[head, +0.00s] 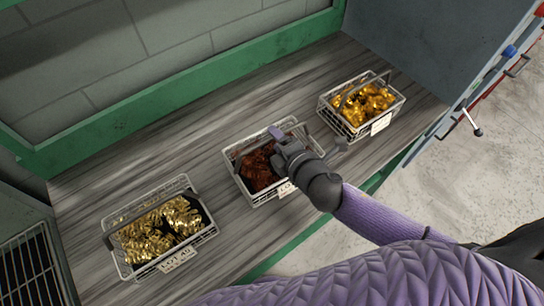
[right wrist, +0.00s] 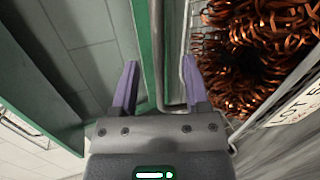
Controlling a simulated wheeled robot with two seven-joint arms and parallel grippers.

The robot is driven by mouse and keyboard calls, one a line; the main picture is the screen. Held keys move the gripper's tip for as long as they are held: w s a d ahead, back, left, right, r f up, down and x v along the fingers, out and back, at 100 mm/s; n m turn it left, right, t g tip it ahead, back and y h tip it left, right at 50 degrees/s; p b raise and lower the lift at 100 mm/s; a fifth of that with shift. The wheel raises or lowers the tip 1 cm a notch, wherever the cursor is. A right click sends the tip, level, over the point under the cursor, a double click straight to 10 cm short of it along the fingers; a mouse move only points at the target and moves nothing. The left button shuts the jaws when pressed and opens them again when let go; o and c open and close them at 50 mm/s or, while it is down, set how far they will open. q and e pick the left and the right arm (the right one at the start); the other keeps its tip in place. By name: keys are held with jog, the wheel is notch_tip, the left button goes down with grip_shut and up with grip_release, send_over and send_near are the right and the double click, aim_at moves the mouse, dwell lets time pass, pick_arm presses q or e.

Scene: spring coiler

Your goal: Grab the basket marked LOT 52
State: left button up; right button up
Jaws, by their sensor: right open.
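Three wire baskets stand on the grey wood-grain shelf. The middle basket (head: 236,160) holds copper-coloured coils, and its front label (head: 286,188) is partly covered by my right gripper (head: 278,138). In the right wrist view, that label (right wrist: 300,105) starts with "LOT", and its number is cut off by the picture edge. My open right gripper (right wrist: 159,82) is over the middle basket. A grey bar, apparently the basket's handle (right wrist: 157,60), shows between its purple fingers. The left basket (head: 122,262) holds gold-coloured coils. The right basket (head: 336,122) holds orange-gold pieces; its label is too small to read.
The shelf (head: 130,175) has bare room between the baskets. A green rail (head: 180,95) and grey block wall run behind it. A grey panel (head: 425,45) stands at the right, and a grated unit (head: 30,265) at the left.

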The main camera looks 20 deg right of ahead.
aim_at(270, 149)
jog(key=x, duration=0.4)
jog(key=shift+b, duration=0.3)
jog(key=shift+s, duration=0.1)
grip_shut()
dwell(0.6)
